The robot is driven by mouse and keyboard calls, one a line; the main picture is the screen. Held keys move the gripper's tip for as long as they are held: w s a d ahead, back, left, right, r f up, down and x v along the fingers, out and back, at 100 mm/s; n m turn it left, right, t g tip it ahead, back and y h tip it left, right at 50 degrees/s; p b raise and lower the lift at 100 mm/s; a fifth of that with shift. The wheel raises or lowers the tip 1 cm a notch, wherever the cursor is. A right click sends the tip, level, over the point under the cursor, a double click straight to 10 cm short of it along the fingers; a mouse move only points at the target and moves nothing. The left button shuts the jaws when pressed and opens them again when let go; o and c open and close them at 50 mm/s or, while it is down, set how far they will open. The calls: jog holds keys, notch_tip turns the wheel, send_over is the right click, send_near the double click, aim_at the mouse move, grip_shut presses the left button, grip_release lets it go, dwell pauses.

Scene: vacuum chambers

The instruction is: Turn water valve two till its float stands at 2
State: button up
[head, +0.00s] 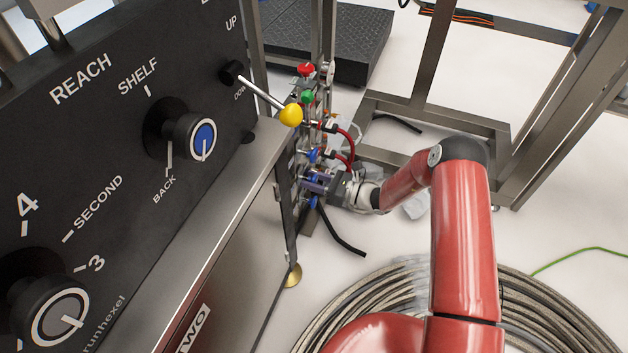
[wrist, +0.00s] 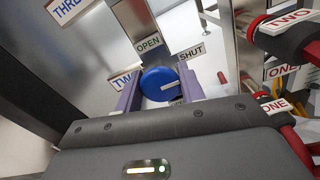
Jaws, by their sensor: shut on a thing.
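Water valve two shows in the wrist view as a round blue knob (wrist: 158,82) with a pale pointer mark on its face. A partly covered label reading "TW" (wrist: 122,80) is at its left. Plates reading OPEN (wrist: 149,43) and SHUT (wrist: 190,52) stand above it and to its upper right. My gripper (wrist: 160,88) has its purple fingers on both sides of the knob and is shut on it. In the head view my gripper (head: 316,184) reaches the valve stand from the right. I cannot make out the float or its reading.
A red knob (head: 306,69) and a green knob (head: 307,96) sit higher on the stand. A control panel (head: 110,130) fills the left; coiled cable (head: 540,325) lies on the floor.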

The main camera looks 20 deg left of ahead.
jog(key=shift+f+n+b, duration=0.15)
jog(key=shift+n+b, duration=0.45)
jog(key=shift+b, duration=0.05)
jog(key=shift+n+b, duration=0.5)
jog(key=shift+n, duration=0.7)
jog(key=o, duration=1)
jog(key=shift+r, duration=0.2)
jog(key=d, duration=0.7)
jog(key=shift+s+d+p, duration=0.3)
jog(key=shift+d+p, duration=0.05)
jog(key=shift+d, duration=0.05)
